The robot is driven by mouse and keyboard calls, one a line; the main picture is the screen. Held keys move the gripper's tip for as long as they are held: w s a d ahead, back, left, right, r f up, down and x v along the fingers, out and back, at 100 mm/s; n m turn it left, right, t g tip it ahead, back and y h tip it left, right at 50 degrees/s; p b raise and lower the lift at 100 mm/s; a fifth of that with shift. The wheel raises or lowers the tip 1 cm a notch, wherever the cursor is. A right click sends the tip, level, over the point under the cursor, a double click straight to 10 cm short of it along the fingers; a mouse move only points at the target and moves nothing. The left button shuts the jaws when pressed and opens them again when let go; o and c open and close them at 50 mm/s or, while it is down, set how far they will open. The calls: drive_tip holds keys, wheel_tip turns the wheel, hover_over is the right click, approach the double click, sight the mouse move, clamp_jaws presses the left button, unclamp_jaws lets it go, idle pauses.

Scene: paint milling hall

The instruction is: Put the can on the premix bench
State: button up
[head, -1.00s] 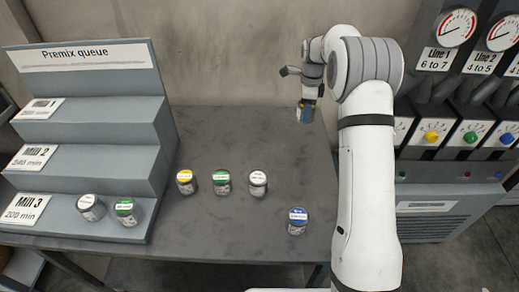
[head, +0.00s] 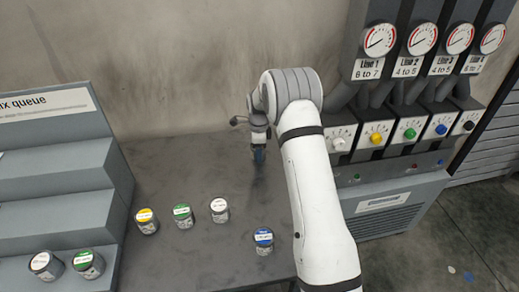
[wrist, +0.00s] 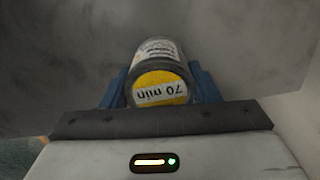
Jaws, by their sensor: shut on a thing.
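My gripper (head: 258,153) is over the back part of the dark grey bench (head: 190,255), which I take for the premix bench. In the wrist view its blue fingers (wrist: 160,92) are shut on a can (wrist: 160,88) with a yellow lid reading "70 min". The can lies between both fingers, its lid facing the wrist camera. In the head view the can is hardly told apart from the fingers. A dark shadow shows on the bench just below the gripper; whether the can touches the surface I cannot tell.
Yellow (head: 147,221), green (head: 183,217), white (head: 219,210) and blue (head: 263,241) lidded cans stand on the bench's front half. A stepped grey rack (head: 60,190) at left holds a white (head: 46,265) and a green can (head: 88,263). A gauge machine (head: 385,200) stands right.

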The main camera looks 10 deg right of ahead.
drive_tip(key=o, duration=0.6)
drive_tip(key=shift+f, duration=0.2)
drive_tip(key=o, duration=0.5)
drive_tip(key=shift+r, duration=0.1)
